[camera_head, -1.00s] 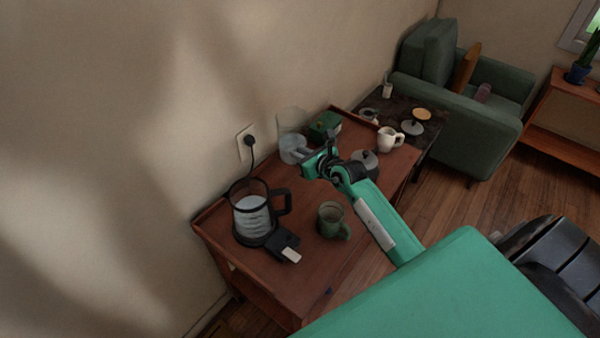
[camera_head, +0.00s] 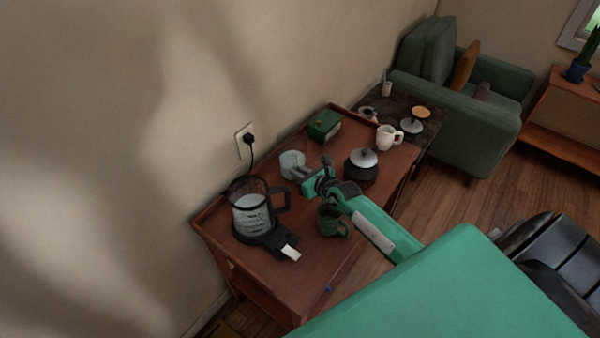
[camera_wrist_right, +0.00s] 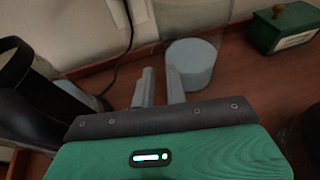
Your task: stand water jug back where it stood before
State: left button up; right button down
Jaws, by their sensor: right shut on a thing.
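The water jug (camera_head: 292,164) is clear, with pale blue water low in it. It is near the wall side of the wooden table, between the kettle and the green box. My right gripper (camera_head: 302,172) is shut on the jug at its near side. In the right wrist view the jug (camera_wrist_right: 193,62) looks upright just beyond my fingers (camera_wrist_right: 160,78); the part between the fingers is hard to make out. I cannot tell whether its bottom touches the table. My left gripper is not in view.
A glass kettle (camera_head: 250,214) with a black handle stands left of the jug. A green mug (camera_head: 330,221) is under my right arm. A dark pot (camera_head: 361,167), a green box (camera_head: 324,125) and a white pitcher (camera_head: 387,137) stand to the right. The table's (camera_head: 290,300) near left part is bare.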

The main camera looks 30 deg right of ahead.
jog(key=c, duration=1.4)
grip_release()
jog(key=b+v, duration=0.1)
jog(key=v, duration=1.1)
jog(key=shift+r+b, duration=0.1)
jog(key=shift+b, duration=0.2)
